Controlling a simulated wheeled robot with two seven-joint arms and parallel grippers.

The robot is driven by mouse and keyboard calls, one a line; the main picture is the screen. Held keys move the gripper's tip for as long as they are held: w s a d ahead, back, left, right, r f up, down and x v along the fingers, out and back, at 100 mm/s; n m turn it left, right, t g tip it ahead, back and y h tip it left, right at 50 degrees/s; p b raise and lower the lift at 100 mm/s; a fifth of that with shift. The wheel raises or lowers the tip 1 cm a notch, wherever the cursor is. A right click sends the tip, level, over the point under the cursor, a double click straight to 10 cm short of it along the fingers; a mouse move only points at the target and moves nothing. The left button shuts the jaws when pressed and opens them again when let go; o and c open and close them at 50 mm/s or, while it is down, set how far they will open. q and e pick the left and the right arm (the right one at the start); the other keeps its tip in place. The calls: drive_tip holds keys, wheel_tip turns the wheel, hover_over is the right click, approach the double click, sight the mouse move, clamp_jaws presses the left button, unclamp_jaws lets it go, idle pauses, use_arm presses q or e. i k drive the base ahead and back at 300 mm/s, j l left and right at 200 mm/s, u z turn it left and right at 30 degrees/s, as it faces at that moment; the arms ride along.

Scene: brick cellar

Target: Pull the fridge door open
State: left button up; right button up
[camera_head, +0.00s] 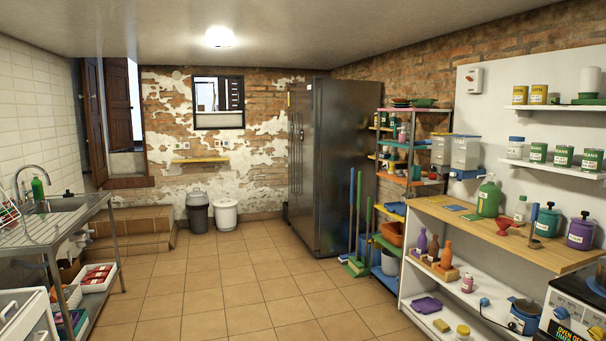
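The fridge (346,165) is a tall dark steel cabinet against the back wall, right of the middle of the head view. Its broad side faces me. Its front (306,206) faces left and shows only as a narrow, steeply angled strip. Long upright handles (297,155) run down that front. The door looks shut, with no gap that I can make out. Neither of my grippers is in view.
Open tiled floor (230,280) lies between me and the fridge. A steel sink table (60,228) stands on the left. A shelf rack (412,150), brooms (357,215) and a wooden-topped counter (480,232) line the right. Two bins (198,212) (226,214) stand at the back wall.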

sight(309, 112)
drive_tip(key=i+u, duration=0.35)
drive_tip(key=i, duration=7.1)
drive_tip(key=l, duration=0.05)
